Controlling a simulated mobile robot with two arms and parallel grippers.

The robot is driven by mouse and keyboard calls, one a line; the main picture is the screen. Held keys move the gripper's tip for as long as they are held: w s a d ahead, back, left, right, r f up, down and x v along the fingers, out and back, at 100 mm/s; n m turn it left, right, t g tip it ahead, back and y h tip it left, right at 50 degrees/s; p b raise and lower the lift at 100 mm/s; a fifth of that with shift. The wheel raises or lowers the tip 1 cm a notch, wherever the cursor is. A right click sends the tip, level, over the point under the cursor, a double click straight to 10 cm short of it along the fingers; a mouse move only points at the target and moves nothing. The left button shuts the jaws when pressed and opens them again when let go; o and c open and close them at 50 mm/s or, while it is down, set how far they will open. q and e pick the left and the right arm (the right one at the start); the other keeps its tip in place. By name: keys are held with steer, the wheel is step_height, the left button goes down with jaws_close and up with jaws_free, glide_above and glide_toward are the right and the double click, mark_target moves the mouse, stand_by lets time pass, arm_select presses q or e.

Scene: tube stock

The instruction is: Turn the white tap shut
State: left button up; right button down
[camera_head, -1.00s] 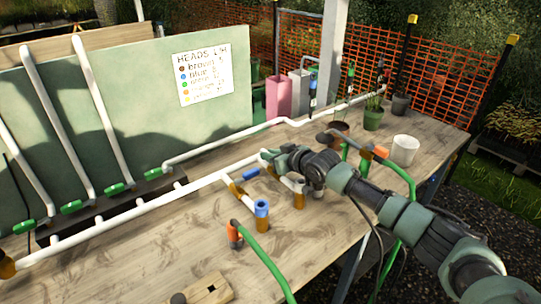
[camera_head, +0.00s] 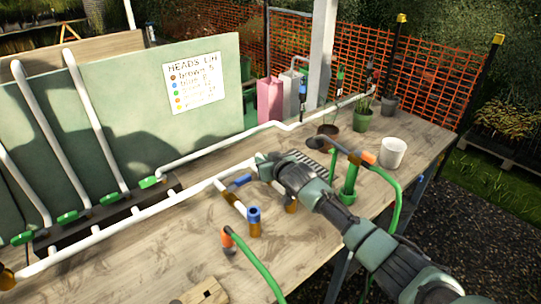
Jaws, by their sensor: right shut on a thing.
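My right gripper (camera_head: 262,165) reaches in from the right, low over the bench at the far end of the white pipe (camera_head: 165,203). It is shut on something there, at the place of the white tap. The jaws and wrist hide the tap, so its handle angle cannot be told. Short branches leave the pipe near my gripper; one ends in a blue collar (camera_head: 254,213) above a brown fitting. Green taps (camera_head: 150,182) sit at the feet of the white risers on the left. My left gripper is not in view.
A green hose (camera_head: 262,270) with an orange end rises in front. Another green hose (camera_head: 394,200) arches behind my arm. A white pot (camera_head: 393,152) and a potted plant (camera_head: 362,120) stand at the right.

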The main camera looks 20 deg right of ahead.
steer(key=shift+m+h, duration=0.3)
steer(key=shift+h, duration=0.1)
steer(key=shift+d+f+m+h, duration=0.1)
steer(key=shift+f+m+h, duration=0.05)
steer(key=shift+m+h, duration=0.45)
steer(key=shift+d+m+h+b, duration=0.25)
steer(key=shift+m+h+b, duration=0.45)
steer(key=shift+h+b, duration=0.15)
steer(key=c, duration=1.4)
jaws_free()
steer(key=shift+o, duration=0.2)
steer(key=shift+r, duration=0.2)
steer(key=shift+s, duration=0.1)
